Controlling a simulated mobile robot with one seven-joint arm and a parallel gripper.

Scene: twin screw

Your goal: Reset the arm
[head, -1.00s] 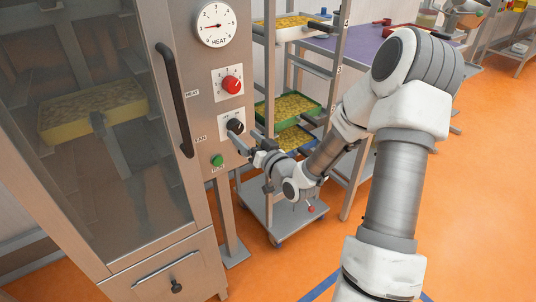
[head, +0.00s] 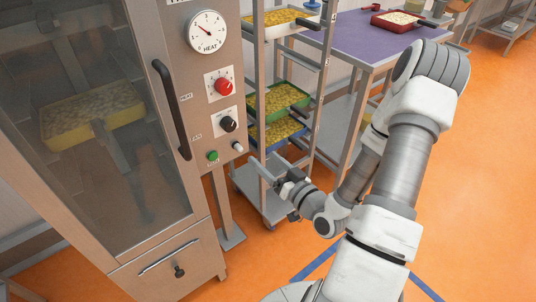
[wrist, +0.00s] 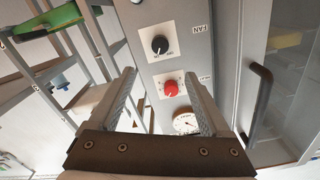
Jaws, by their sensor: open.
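My gripper (head: 262,168) is open and empty. In the head view it stands in the air to the right of the oven's control panel, below the black fan knob (head: 228,124) and apart from it. In the wrist view the two fingers (wrist: 160,88) are spread, with the panel beyond them. The black knob (wrist: 160,45), the red heat knob (wrist: 171,88) and part of the heat dial (wrist: 186,123) show between the fingers. The red knob (head: 223,86) and the dial (head: 207,32) are unobstructed in the head view.
The oven door is closed, with its black handle (head: 172,108) at the right and a yellow tray (head: 93,115) behind glass. A green button (head: 212,156) sits low on the panel. A rack with several trays (head: 279,98) and a purple table (head: 350,38) stand behind my arm.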

